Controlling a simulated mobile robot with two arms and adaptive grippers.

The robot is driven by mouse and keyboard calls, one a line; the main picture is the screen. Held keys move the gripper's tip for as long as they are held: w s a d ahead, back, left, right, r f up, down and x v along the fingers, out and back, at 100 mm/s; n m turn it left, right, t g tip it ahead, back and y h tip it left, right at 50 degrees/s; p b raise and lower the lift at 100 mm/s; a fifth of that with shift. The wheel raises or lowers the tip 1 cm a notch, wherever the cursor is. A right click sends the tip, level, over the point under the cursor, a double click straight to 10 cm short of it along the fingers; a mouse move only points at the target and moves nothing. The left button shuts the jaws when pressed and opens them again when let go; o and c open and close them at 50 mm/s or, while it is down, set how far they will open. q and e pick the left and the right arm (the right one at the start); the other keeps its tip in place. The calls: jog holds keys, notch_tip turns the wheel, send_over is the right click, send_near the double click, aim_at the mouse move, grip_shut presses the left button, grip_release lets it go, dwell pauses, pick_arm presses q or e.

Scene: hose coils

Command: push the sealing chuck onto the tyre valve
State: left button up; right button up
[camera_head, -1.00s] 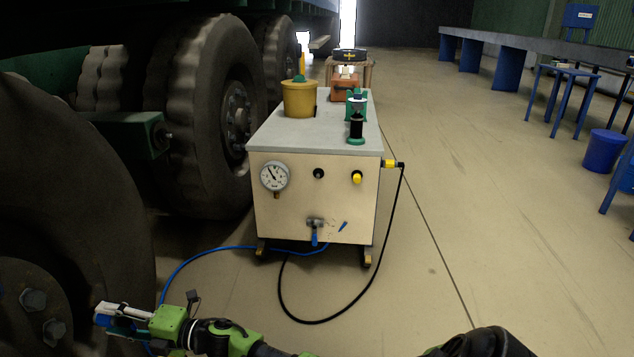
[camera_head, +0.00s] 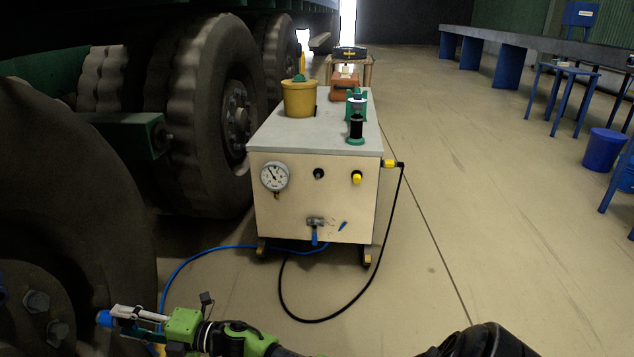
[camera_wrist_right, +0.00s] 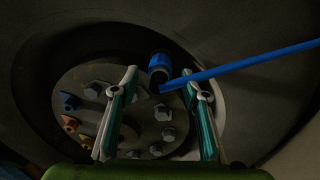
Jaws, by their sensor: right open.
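The blue sealing chuck (camera_head: 104,318) is at the left, by the hub of the near wheel (camera_head: 70,230). In the right wrist view the chuck (camera_wrist_right: 159,66) stands at the edge of the hub disc, with the blue hose (camera_wrist_right: 245,64) running off to the right. My right gripper (camera_head: 119,321) is open, its fingers apart on either side. The chuck lies beyond the fingertips and looks free of them. The tyre valve cannot be made out; the chuck hides the spot. My left gripper is not in view.
The hub disc (camera_wrist_right: 125,115) carries several bolts, some with coloured caps. A cart (camera_head: 315,195) with a pressure gauge (camera_head: 274,176) stands ahead, a black hose (camera_head: 385,255) looping from it.

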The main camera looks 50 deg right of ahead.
jog(key=shift+s+d, duration=0.2)
jog(key=shift+s, duration=0.1)
jog(key=v, duration=1.2)
jog(key=shift+a, duration=0.1)
